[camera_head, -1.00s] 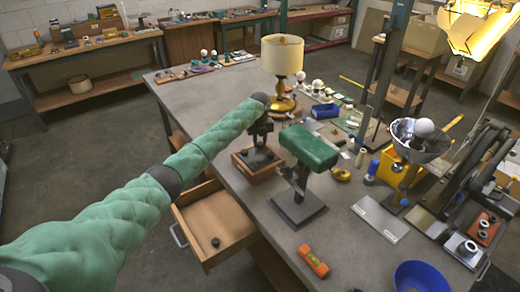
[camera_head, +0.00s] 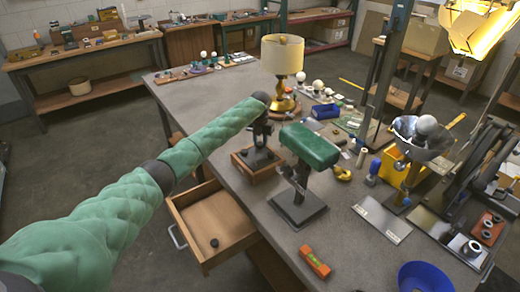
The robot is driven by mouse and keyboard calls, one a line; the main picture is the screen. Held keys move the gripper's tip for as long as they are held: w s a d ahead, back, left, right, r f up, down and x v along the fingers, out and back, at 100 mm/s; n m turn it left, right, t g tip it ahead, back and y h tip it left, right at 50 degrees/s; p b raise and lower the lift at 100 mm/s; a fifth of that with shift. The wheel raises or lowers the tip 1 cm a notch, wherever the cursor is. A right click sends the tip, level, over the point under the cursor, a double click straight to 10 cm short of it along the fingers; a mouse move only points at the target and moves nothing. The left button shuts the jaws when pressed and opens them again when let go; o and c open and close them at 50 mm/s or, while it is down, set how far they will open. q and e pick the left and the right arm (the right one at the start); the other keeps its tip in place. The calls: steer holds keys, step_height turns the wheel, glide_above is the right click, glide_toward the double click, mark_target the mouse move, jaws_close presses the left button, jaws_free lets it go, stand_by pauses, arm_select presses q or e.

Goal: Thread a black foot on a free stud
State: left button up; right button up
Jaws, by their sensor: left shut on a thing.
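My left gripper (camera_head: 262,134) is at the end of the green-sleeved arm. It points down over a small wooden tray (camera_head: 241,166) at the table's left edge. It is shut on a small dark thing that looks like a black foot, mostly hidden by the fingers. Dark pieces show in the tray beneath it. A green block (camera_head: 309,145) sits on a dark stand (camera_head: 299,211) just right of the gripper, apart from it. I cannot make out any studs. A small black round piece (camera_head: 214,243) lies in the open drawer. My right gripper is not in view.
The wooden drawer (camera_head: 183,234) juts out from the table's left side. A lamp (camera_head: 282,58) with a cream shade stands behind the tray. An orange level (camera_head: 315,262) and a blue bowl (camera_head: 425,278) are at the front. A metal plate (camera_head: 382,219) lies to the right.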

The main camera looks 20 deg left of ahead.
arm_select(q)
steer(key=shift+s+f+m+b, duration=0.3)
steer(key=shift+f+m, duration=0.25)
steer(key=shift+m, duration=0.35)
steer(key=shift+m+b, duration=0.3)
steer(key=shift+b, duration=0.05)
steer(key=shift+r, duration=0.1)
steer(key=o, duration=0.9)
steer(key=shift+w, duration=0.1)
steer(key=shift+o, duration=0.2)
steer(key=shift+r, duration=0.1)
steer(key=shift+w+r, duration=0.1)
steer(key=shift+w, duration=0.05)
steer(key=shift+r, duration=0.1)
